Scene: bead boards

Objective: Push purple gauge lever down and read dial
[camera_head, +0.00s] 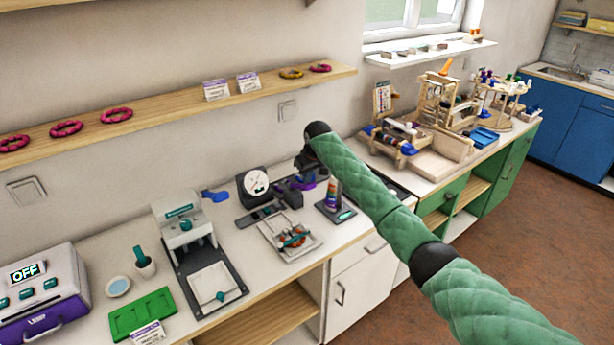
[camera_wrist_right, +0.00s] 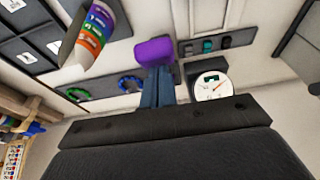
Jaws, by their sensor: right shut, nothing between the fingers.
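The gauge has a round white dial (camera_head: 256,184) in a dark housing on the counter. In the right wrist view the dial (camera_wrist_right: 212,86) shows a thin needle and a small dark display, too small to read. The purple lever (camera_head: 307,184) is partly hidden by my right gripper (camera_head: 302,172) in the head view. In the right wrist view the purple lever end (camera_wrist_right: 154,50) lies right at the tips of my shut, empty fingers (camera_wrist_right: 156,72); I cannot tell if they touch. My left gripper is not in view.
A striped cylinder (camera_head: 332,194) stands on a dark pad right of the gauge. A tray with small parts (camera_head: 290,238) lies in front. A blue-handled item (camera_head: 215,196) and a press-like device (camera_head: 184,225) stand left. A wooden shelf (camera_head: 180,105) runs above.

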